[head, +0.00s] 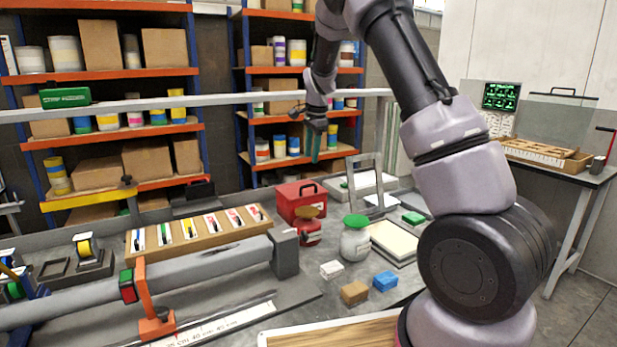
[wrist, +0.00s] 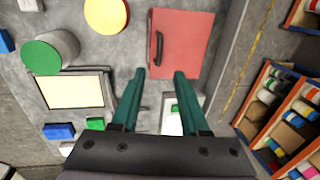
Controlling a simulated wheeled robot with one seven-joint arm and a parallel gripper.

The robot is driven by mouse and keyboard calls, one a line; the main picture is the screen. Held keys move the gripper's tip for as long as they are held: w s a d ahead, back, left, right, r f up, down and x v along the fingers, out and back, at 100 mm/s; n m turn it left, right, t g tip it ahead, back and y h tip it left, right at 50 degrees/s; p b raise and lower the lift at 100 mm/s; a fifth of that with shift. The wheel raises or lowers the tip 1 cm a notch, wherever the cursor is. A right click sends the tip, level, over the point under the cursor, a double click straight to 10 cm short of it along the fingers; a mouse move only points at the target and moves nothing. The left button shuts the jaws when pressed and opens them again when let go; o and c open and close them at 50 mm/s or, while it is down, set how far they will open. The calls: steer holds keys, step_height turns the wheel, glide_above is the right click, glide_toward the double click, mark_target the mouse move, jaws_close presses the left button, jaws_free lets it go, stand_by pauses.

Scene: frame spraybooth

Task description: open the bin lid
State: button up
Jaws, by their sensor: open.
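The bin is a red box (head: 300,203) with a dark handle, standing on the grey bench behind the jars. Its lid looks shut. In the wrist view its red lid (wrist: 188,45) lies just beyond my fingertips, with the black handle (wrist: 158,48) along the lid's left side. My gripper (head: 316,152) is above the bin in the head view, its teal fingers pointing down. In the wrist view my gripper (wrist: 160,74) has its two fingers spread apart with nothing between them. It appears clear of the lid.
A long grey rail (head: 190,268) crosses the bench at left. Shelves (head: 105,75) stand behind.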

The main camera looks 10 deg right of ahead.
mark_target(309, 186)
steer(key=f, duration=0.3)
steer(key=w+f, duration=0.1)
steer(key=f, duration=0.6)
steer(key=shift+w+a+f, duration=0.1)
steer(key=shift+w+a, duration=0.2)
steer(key=shift+w, duration=0.1)
jaws_close()
stand_by(0.9)
